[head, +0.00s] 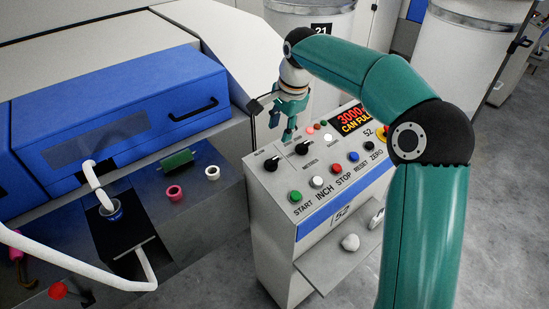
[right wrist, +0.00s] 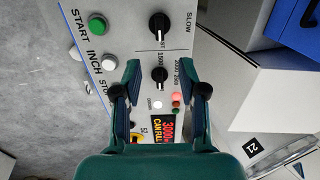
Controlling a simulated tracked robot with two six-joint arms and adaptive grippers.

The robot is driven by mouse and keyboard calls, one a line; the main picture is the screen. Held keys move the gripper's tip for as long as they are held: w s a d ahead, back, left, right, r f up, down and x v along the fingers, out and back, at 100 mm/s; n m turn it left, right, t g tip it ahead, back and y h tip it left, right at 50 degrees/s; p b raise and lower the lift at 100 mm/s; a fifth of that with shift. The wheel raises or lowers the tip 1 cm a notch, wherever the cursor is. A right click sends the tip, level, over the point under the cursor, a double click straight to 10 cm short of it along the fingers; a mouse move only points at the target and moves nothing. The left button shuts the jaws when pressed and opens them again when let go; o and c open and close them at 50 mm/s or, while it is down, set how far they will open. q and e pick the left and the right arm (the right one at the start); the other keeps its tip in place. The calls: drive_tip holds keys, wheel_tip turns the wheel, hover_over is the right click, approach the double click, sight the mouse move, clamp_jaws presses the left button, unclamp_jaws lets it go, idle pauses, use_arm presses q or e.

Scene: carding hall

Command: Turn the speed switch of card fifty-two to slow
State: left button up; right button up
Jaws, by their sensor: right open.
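The control panel of card 52 (head: 328,181) stands below my right gripper (head: 284,124). The speed switch, a black knob (head: 270,164), sits at the panel's left end with a SLOW label beside it. In the right wrist view the knob (right wrist: 159,27) shows beyond my fingertips, with SLOW to its right and a partly hidden label ending in ST under it. I cannot tell surely where its pointer stands. My right gripper (right wrist: 159,79) is open and empty, above the panel. My left gripper is out of view.
START (head: 295,196), INCH (head: 317,181) and several other buttons line the panel front. A lit display (head: 352,119) reads 3000 and CAN FULL. A shelf (head: 335,262) holds a pale lump. The blue-covered machine (head: 125,110) stands to the left; cans stand behind.

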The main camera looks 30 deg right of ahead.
sight(273, 159)
drive_tip(key=p+x, duration=0.1)
drive_tip(key=x, duration=1.3)
clamp_jaws()
drive_tip(key=shift+d, duration=0.25)
drive_tip(key=shift+a, duration=0.2)
